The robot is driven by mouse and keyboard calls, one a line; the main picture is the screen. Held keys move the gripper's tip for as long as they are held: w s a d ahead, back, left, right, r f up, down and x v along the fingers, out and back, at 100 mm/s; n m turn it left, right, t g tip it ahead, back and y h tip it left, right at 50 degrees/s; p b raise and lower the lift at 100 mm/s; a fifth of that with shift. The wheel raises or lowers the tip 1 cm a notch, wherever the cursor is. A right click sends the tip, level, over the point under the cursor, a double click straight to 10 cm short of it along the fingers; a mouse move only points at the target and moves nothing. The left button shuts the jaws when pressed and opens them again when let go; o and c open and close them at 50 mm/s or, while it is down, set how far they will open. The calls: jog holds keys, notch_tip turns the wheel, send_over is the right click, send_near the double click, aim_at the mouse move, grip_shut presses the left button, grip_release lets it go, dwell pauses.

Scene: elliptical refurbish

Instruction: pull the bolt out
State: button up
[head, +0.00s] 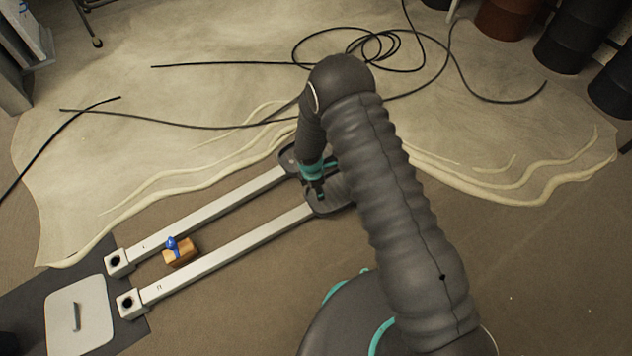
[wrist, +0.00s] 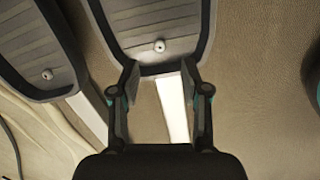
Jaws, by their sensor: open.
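A small pale round bolt head (wrist: 159,46) shows near the end of a dark grey ribbed foot pedal (wrist: 150,20) in the wrist view. A second bolt head (wrist: 46,74) sits on the neighbouring pedal (wrist: 40,40) at left. My gripper (wrist: 160,76) is open and empty, its two fingers spread on either side of the near pedal's end, with the bolt head ahead between them. I cannot tell how far above the pedal the fingers are. In the head view my arm reaches down to the pedals (head: 322,208), and it hides the bolts there.
Two pale bars (head: 235,250) run from the pedals to square end sockets (head: 130,302). A wooden block with a blue item (head: 180,252) lies between them. A grey plate (head: 78,315) lies on a dark mat. Black cable (head: 375,50) lies coiled on the pale rug (head: 200,90).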

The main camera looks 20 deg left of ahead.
jog(key=shift+w+d+f, duration=0.1)
jog(key=shift+d+f, duration=0.05)
jog(key=shift+f, duration=1.1)
jog(key=shift+w+d+f, duration=0.1)
jog(key=shift+f, duration=1.15)
grip_shut()
